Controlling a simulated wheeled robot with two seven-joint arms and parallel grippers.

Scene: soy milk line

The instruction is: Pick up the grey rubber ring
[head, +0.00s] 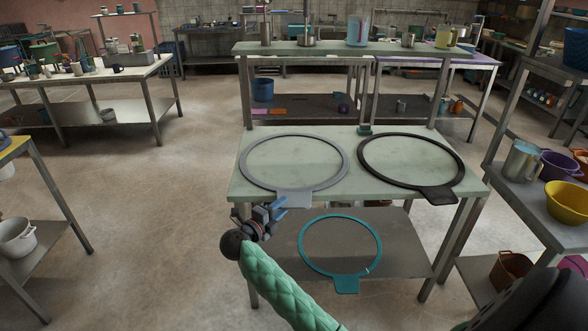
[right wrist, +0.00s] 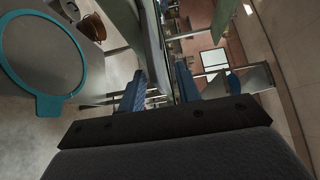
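The grey rubber ring (head: 293,198) lies flat on the left half of the pale green tabletop (head: 465,187). Its tab points to the front and sticks out over the table's front edge. My right gripper (head: 280,206) is at that edge, close to the tab's left side. Its two blue fingers stand apart in the right wrist view (right wrist: 158,88). A grey edge shows in line with the gap; I cannot tell whether the tab is between the fingers. My left gripper is not in view.
A black ring (head: 437,195) lies on the table's right half. A teal ring (head: 346,284) is on the lower shelf, below and right of my right gripper. A raised shelf (head: 335,48) with jugs stands behind. A rack with bowls (head: 567,203) is at right.

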